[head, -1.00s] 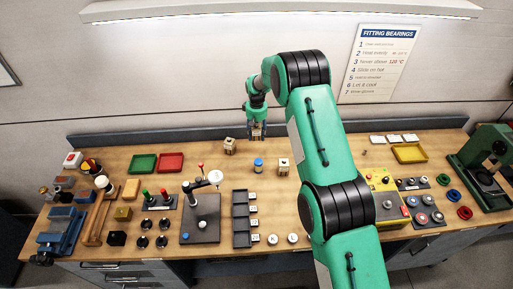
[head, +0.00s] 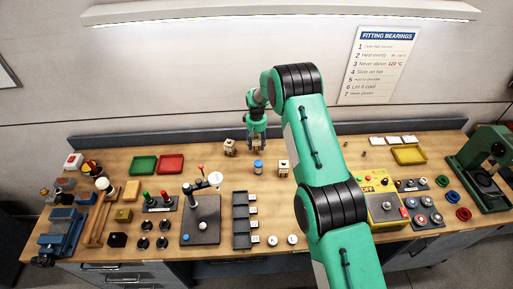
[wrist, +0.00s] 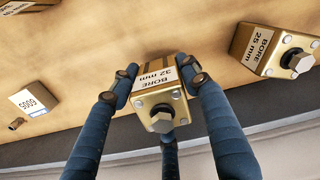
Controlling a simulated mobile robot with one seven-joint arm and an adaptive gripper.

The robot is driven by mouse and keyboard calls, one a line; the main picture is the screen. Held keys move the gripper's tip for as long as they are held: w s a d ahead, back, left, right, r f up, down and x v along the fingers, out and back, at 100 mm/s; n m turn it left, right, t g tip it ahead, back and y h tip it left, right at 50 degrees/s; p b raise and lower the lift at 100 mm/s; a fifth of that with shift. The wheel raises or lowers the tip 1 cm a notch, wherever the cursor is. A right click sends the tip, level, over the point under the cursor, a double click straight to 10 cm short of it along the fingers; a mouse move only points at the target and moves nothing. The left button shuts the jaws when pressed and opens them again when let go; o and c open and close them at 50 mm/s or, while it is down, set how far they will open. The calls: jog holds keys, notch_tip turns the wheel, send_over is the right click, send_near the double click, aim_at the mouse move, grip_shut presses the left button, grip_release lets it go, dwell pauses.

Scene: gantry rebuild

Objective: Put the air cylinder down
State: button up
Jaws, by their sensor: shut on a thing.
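My gripper (wrist: 160,82) is shut on a brass-coloured air cylinder (wrist: 160,110) labelled "BORE 32 mm", its silver hex end facing the wrist camera. In the head view, my gripper (head: 257,148) is over the back middle of the bench, just behind a blue-topped container. The held cylinder is mostly hidden there by the fingers. A similar cylinder labelled "BORE 25 mm" (wrist: 272,50) stands apart at the right in the wrist view; it appears left of my gripper in the head view (head: 229,147). Whether the held cylinder touches the bench I cannot tell.
Another block-like cylinder (head: 283,168) stands right of the blue-topped container (head: 258,167). Green (head: 144,165) and red (head: 170,163) trays are at the left. The wood right of my gripper looks bare.

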aim_at(256, 147)
jog(key=shift+f, duration=1.4)
jog(key=shift+f, duration=0.15)
jog(key=o, duration=1.6)
jog(key=shift+r, duration=0.2)
jog(key=shift+r+b, duration=0.7)
jog(key=shift+r, duration=5.2)
jog(key=shift+r, duration=0.1)
